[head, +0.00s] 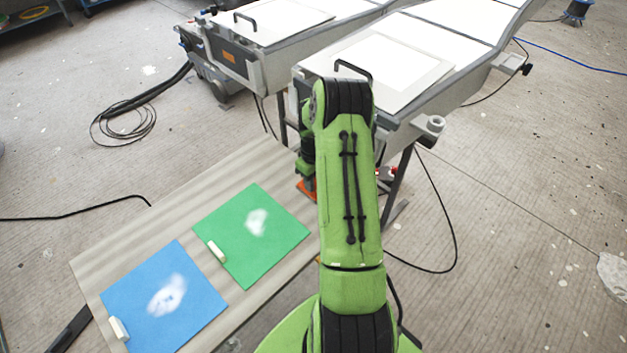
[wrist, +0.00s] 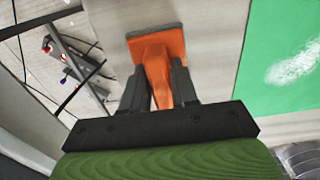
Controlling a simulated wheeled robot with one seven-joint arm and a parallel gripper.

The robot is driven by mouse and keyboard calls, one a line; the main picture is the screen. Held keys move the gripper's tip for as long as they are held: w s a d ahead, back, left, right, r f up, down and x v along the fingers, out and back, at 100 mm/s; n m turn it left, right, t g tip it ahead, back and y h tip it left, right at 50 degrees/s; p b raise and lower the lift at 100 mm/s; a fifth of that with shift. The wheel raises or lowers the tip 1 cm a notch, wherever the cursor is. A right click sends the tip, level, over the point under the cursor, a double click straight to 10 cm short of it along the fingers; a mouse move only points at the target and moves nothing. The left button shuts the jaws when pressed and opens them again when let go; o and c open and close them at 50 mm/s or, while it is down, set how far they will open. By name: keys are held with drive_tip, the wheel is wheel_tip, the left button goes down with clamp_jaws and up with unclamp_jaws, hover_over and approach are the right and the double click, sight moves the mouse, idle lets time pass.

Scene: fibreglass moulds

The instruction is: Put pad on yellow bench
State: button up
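An orange pad (wrist: 157,52) with a raised handle shows in the wrist view, its flat base over the striped grey-beige surface. My gripper (wrist: 160,78) has its two dark fingers on both sides of the orange handle, and they look closed against it. In the head view a bit of the orange pad (head: 307,189) shows just left of my green arm, at the far right end of the striped bench (head: 150,227). I cannot tell whether the pad touches the bench. My arm hides most of my gripper there. I see no clearly yellow bench.
A green sheet (head: 272,257) and a blue sheet (head: 195,318) lie on the striped bench, each with a white smear and a small pale block. Two grey machines with white tops (head: 398,65) stand behind. Cables (head: 125,125) lie on the concrete floor.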

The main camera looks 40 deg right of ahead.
drive_tip(key=o, duration=0.3)
wheel_tip(320, 180, up, 13)
drive_tip(key=p, duration=0.3)
drive_tip(key=s+a+r+t+h, duration=0.1)
drive_tip(key=s+a+r+t, duration=0.1)
drive_tip(key=a+r, duration=1.15)
drive_tip(key=s+a+r+t, duration=0.1)
drive_tip(key=s+a+r, duration=0.2)
drive_tip(key=s+a, duration=0.4)
drive_tip(key=s+a+r+t+y, duration=0.1)
drive_tip(key=s+a+r+t, duration=0.1)
drive_tip(key=s+a, duration=0.5)
drive_tip(key=s+r, duration=0.1)
drive_tip(key=s, duration=0.3)
drive_tip(key=shift+t, duration=0.3)
